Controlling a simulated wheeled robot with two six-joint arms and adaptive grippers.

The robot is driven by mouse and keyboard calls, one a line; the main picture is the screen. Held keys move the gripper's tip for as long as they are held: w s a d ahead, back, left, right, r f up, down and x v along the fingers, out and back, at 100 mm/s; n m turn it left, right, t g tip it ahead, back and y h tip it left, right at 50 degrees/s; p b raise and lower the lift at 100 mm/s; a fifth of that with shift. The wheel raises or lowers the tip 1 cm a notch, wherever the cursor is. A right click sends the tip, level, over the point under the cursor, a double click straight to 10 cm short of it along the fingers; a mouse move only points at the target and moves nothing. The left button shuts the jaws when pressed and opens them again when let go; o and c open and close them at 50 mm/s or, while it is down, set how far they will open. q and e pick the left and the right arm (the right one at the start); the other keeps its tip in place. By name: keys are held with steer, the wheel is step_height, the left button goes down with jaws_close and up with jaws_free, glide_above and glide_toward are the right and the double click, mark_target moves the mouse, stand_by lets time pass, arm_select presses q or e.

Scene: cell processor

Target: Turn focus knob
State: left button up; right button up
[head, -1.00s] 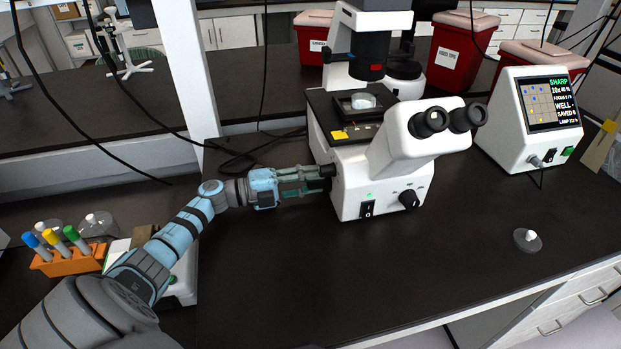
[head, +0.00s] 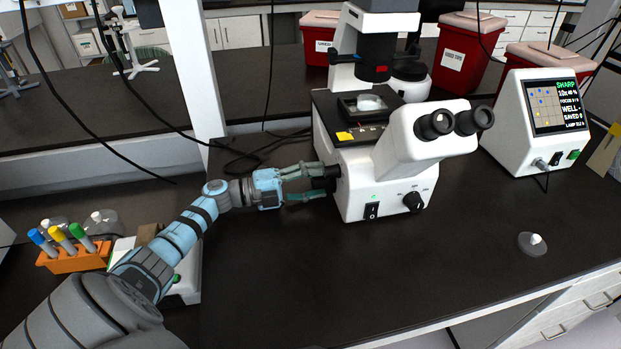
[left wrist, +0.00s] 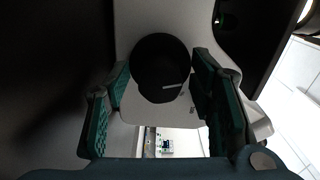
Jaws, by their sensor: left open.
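The white microscope (head: 352,205) stands on the dark bench. Its black focus knob (head: 324,178) sticks out of the left side of the body. My left gripper (head: 318,182) is open at the knob, with one finger on the far side and one on the near side. In the left wrist view the round black knob (left wrist: 160,68) with a pale mark lies between the spread green fingers (left wrist: 165,95). I cannot tell whether either finger touches it. The monitor (head: 556,106) at the right shows "SHARP". My right gripper is not in view.
An orange rack (head: 72,262) with several capped tubes stands at the lower left by a white device. A small lidded dish (head: 533,244) lies on the right of the bench. Red bins (head: 466,58) stand behind. The bench in front of the microscope is clear.

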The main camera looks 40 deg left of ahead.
arm_select(q)
steer(key=v, duration=1.2)
stand_by(1.5)
